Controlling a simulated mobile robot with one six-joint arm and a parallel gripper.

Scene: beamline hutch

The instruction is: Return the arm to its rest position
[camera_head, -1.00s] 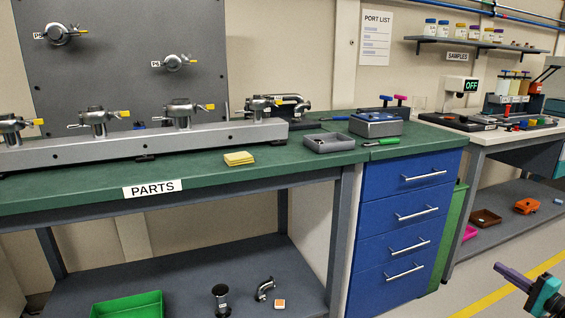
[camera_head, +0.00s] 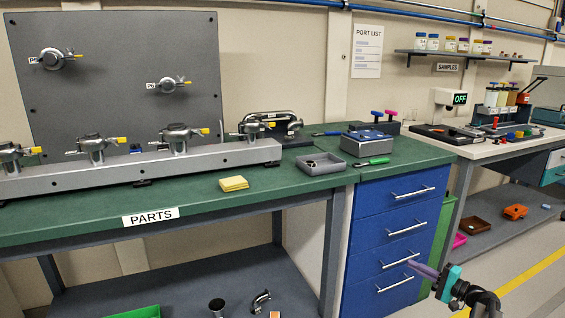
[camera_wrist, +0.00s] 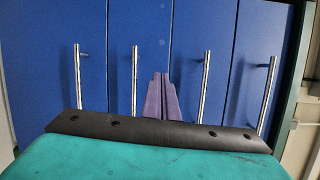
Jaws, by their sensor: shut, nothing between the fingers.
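My gripper (camera_head: 413,265) shows at the lower right of the head view, with purple fingers and a teal body. Its fingers point left toward the blue drawer cabinet (camera_head: 398,213). In the wrist view the two purple fingers (camera_wrist: 161,75) lie together with nothing between them. The blue drawer fronts (camera_wrist: 208,65) and their silver handles fill the background there. The gripper appears clear of the drawers, though the exact gap cannot be told.
The green-topped parts bench (camera_head: 290,190) carries a grey rail of valves, yellow notes (camera_head: 234,183) and a grey tray (camera_head: 325,166). A white-topped table (camera_head: 480,150) stands at the right. Floor with a yellow line (camera_head: 525,280) is open at the lower right.

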